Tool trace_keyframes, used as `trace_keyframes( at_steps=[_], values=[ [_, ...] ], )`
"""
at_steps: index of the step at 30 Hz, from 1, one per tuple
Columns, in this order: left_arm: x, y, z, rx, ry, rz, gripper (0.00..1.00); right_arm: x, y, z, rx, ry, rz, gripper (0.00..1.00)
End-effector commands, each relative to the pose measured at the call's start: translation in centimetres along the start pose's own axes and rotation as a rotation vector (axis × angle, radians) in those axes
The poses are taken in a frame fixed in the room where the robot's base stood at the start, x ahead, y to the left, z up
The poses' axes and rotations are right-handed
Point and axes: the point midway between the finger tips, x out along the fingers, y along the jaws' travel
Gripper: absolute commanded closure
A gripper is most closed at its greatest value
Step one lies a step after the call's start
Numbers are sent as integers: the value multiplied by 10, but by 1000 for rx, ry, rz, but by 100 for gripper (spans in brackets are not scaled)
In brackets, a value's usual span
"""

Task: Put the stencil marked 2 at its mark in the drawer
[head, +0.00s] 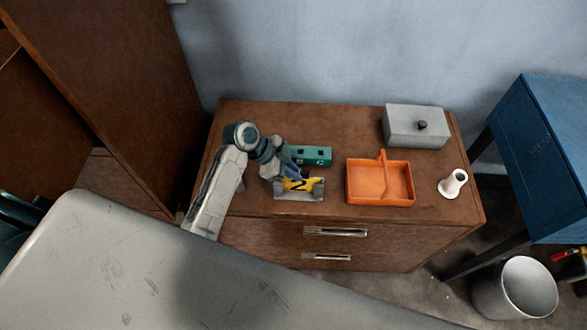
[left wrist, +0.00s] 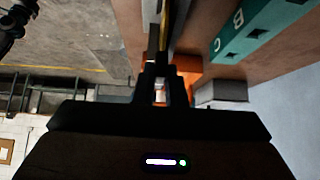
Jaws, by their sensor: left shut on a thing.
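The stencil marked 2 (head: 297,185) is a yellow plate with a dark 2, upright on the left part of the wooden cabinet top. My left gripper (head: 294,174) is shut on its upper edge. In the left wrist view the stencil (left wrist: 168,22) shows edge-on as a thin yellow strip between the fingers (left wrist: 163,85). A grey holder (head: 299,196) is at the stencil's lower edge; I cannot tell whether the stencil touches it. Two drawer fronts, with an upper handle (head: 336,232) and a lower handle (head: 326,257), look closed. The drawer inside and its mark are hidden. My right gripper is out of view.
A teal block (head: 314,155), lettered in the left wrist view (left wrist: 262,27), stands just behind the stencil. To the right are an orange divided tray (head: 365,201), a grey lidded box (head: 400,137) and a white flared piece (head: 453,184). A grey surface (head: 250,290) fills the foreground.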

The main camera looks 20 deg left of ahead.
Motion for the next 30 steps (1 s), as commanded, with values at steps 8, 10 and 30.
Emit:
trace_keyframes(
  at_steps=[8,10,30],
  values=[
    [2,0,2,0,0,0,84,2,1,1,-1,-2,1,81],
    [2,0,1,0,0,0,70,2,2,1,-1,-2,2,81],
    [-53,-1,3,5,-6,-6,68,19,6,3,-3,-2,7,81]
  ],
)
